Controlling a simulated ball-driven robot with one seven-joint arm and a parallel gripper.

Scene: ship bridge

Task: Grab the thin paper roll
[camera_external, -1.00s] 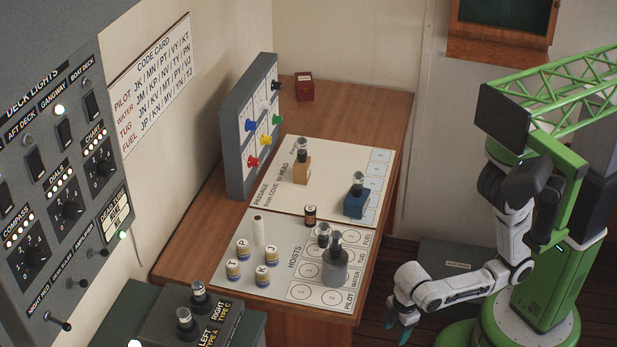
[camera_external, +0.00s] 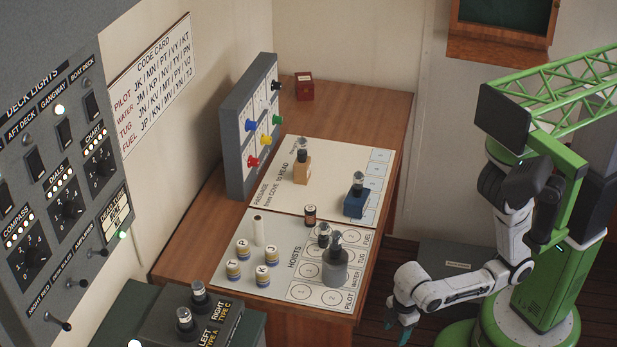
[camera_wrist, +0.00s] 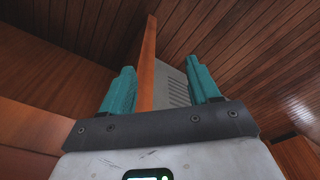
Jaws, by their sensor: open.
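The thin paper roll (camera_external: 259,231) is a slim white cylinder standing upright on the grey HOISTS board, near its left side. My gripper (camera_external: 396,325) hangs low to the right of the desk, clear of the desk edge and well away from the roll. In the wrist view, its two teal fingers (camera_wrist: 163,88) are spread apart with nothing between them. The roll is not in the wrist view.
Several striped cylinders, including one marked K (camera_external: 262,275), stand just in front of the roll. A grey weight-like piece (camera_external: 334,269) and a small dark cylinder (camera_external: 310,214) stand to its right. The upright coloured-knob panel (camera_external: 237,130) is behind. The desk edge (camera_external: 372,285) lies between gripper and roll.

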